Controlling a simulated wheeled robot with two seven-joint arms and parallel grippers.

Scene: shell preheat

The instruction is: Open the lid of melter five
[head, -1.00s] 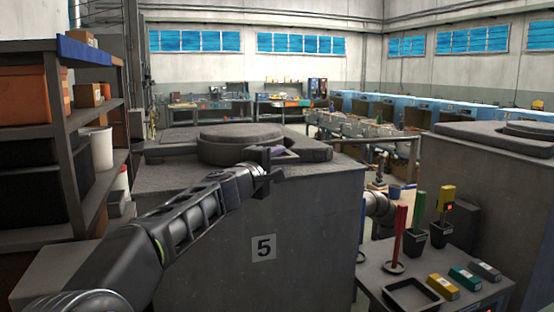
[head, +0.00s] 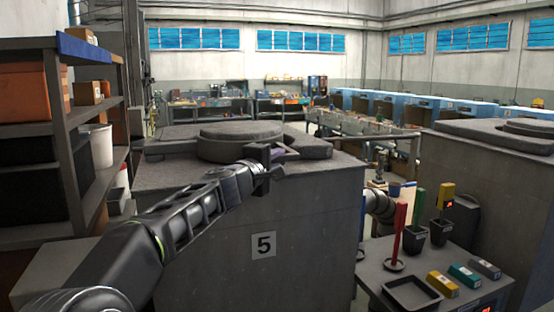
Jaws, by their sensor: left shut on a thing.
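Melter five is a grey block with a "5" plate (head: 263,245) on its front face. Its round grey lid (head: 240,131) lies on the top and looks flat and closed. My left gripper (head: 272,160) is at the right front edge of the lid, its arm reaching in from the lower left.
A shelf (head: 75,150) with boxes stands close on the left. At lower right, a table (head: 375,274) holds a black tray (head: 411,293), coloured blocks and cups. Another grey melter (head: 480,190) stands at right. The space above the lid is clear.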

